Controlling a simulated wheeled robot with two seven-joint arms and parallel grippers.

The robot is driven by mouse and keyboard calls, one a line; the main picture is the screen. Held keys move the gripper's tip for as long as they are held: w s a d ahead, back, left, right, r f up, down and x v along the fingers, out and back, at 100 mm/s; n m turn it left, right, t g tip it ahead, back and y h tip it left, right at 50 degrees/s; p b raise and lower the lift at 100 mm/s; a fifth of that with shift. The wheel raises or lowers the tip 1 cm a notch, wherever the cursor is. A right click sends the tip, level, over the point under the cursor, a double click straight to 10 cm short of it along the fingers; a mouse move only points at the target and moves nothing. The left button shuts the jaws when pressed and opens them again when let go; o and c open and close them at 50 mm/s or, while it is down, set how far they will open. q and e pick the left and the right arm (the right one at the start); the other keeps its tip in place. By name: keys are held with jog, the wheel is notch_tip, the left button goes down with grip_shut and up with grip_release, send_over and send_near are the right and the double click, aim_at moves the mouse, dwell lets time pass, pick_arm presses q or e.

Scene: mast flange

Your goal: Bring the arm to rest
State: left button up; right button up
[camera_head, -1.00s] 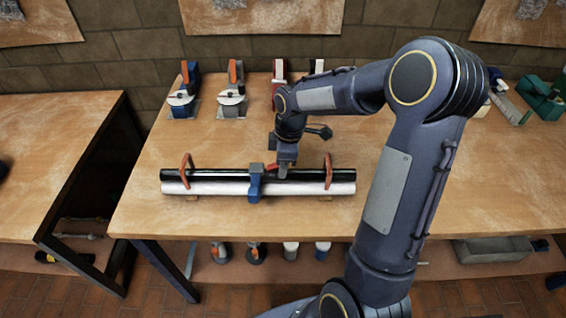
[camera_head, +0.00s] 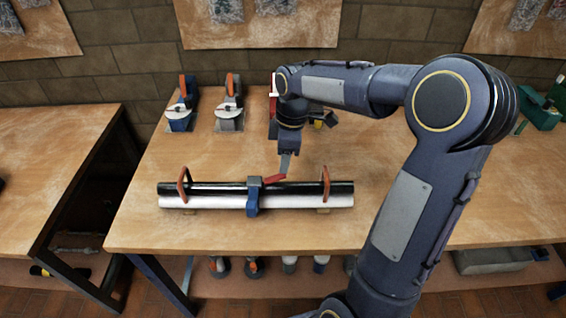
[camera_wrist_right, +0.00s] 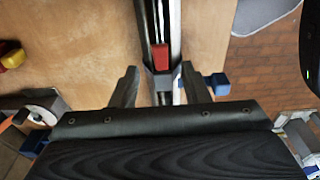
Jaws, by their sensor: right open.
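My right gripper (camera_head: 286,166) is open and empty, pointing down behind and above the tube in the head view. In the right wrist view its two fingers (camera_wrist_right: 159,72) stand apart, with the tube's clamp in line between them. The tube (camera_head: 320,196), half black and half white, lies across the bench. A blue clamp (camera_head: 253,199) sits around its middle, with a red lever (camera_head: 274,179) sticking out to the right. The red lever also shows in the right wrist view (camera_wrist_right: 160,57). My left gripper is not in view.
Orange hoops (camera_head: 183,186) stand at both ends of the tube. Clamp-like tools (camera_head: 180,116) stand at the back left of the bench (camera_head: 140,225). A green device (camera_head: 540,108) is at the back right. Bare bench lies left and right of the tube.

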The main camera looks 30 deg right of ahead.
dwell(0.5)
jog(key=s+a+r+m+t+y, duration=0.1)
jog(key=s+a+m, duration=0.3)
jog(key=s, duration=0.6)
jog(key=s+a+r+m+t+y, duration=0.1)
jog(key=s+a+m+t, duration=0.2)
jog(key=s+m, duration=0.6)
jog(key=shift+s+a+r+m+t+y, duration=0.2)
jog(key=shift+s+a+m+t+y, duration=0.15)
jog(key=shift+s+a, duration=0.7)
